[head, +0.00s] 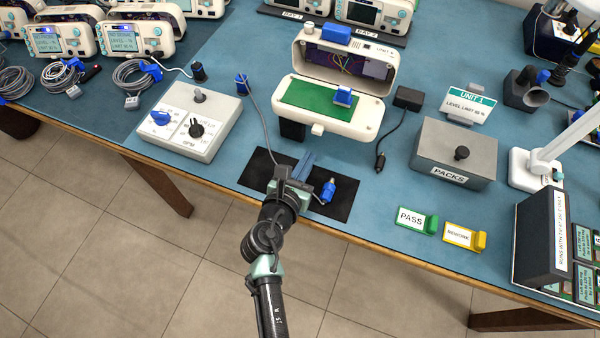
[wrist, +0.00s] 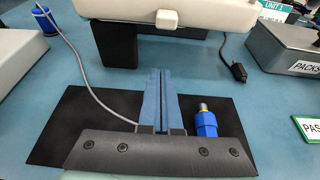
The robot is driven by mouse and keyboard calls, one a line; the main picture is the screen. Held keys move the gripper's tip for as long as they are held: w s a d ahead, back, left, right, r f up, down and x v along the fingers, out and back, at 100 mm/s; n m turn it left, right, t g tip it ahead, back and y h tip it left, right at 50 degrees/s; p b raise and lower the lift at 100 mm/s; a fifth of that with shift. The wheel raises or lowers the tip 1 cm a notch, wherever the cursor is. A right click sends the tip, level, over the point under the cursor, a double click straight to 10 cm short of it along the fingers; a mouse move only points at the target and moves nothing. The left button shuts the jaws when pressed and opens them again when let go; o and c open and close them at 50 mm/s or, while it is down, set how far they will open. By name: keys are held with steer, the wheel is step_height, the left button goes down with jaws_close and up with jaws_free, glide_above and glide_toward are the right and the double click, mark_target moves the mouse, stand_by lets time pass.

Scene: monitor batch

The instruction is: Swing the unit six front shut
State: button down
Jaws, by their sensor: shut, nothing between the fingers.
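The opened unit (head: 345,50) stands at the middle of the bench, a cream case with wires inside; its small label is hard to read. Its front (head: 363,124) is swung down and lies open toward me, with a green board and a blue connector (head: 343,97) on its inner face. A small pale tab (head: 317,129) sticks out at the front's near edge; it also shows in the wrist view (wrist: 167,19). My gripper (head: 306,160) is shut and empty over the black mat (head: 342,207), just short of the front's near edge and apart from it.
A blue plug (head: 328,190) lies on the mat right of my fingers. A dial box (head: 182,125) stands left, a grey PACKS box (head: 453,155) right. PASS (head: 415,220) and REWORK (head: 463,237) tags lie near the bench edge. A black cable connector (head: 408,98) lies right of the unit.

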steer(key=shift+x, duration=1.05)
step_height(320, 180, up, 3)
steer(key=shift+w+f+p, duration=0.15)
steer(key=shift+f+p, duration=0.05)
steer(key=shift+p, duration=0.55)
steer(key=shift+r, duration=0.7)
steer(key=shift+p, duration=0.3)
steer(key=shift+r+p, duration=0.4)
steer(key=shift+p, duration=0.25)
steer(key=shift+d+r+g+p, duration=0.1)
steer(key=shift+g+p, duration=0.2)
steer(key=shift+p, duration=0.3)
